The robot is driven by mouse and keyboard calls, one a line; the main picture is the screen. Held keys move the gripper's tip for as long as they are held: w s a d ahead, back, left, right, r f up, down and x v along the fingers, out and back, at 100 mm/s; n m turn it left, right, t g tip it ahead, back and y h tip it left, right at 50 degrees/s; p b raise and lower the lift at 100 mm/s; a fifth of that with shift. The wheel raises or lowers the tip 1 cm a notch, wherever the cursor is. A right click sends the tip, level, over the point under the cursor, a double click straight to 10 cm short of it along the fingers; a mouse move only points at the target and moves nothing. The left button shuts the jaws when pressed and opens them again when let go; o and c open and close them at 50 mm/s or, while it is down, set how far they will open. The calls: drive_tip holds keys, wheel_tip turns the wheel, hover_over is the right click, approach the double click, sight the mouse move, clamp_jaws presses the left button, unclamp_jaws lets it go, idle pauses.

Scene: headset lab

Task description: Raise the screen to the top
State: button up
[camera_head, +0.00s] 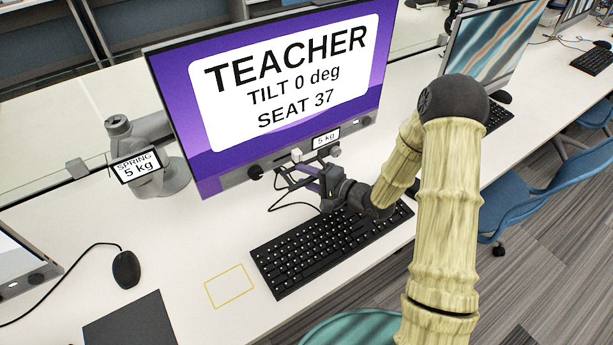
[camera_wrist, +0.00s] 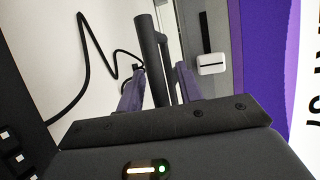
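The screen (camera_head: 172,82) stands upright behind the keyboard, its purple display reading "TEACHER, TILT 0 deg, SEAT 37". My gripper (camera_head: 296,178) is at the middle of this lower edge. In the wrist view its two purple fingers (camera_wrist: 160,88) stand apart on either side of a dark round bar (camera_wrist: 151,45) in front of the screen's edge. I see no clear grip on the bar; its lower end is hidden behind my gripper's body. The white block also shows there (camera_wrist: 212,64).
A grey spring arm base (camera_head: 172,180) labelled "SPRING 5 kg" stands left of the screen. A black keyboard (camera_head: 305,254) lies under my arm. A mouse (camera_head: 126,269) and a dark pad (camera_head: 130,322) are at left.

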clamp_jaws()
drive_tip(key=p, duration=0.8)
approach(290, 147)
drive_tip(key=x, duration=0.5)
drive_tip(key=shift+w, duration=0.1)
unclamp_jaws()
drive_tip(key=shift+d+f, duration=0.1)
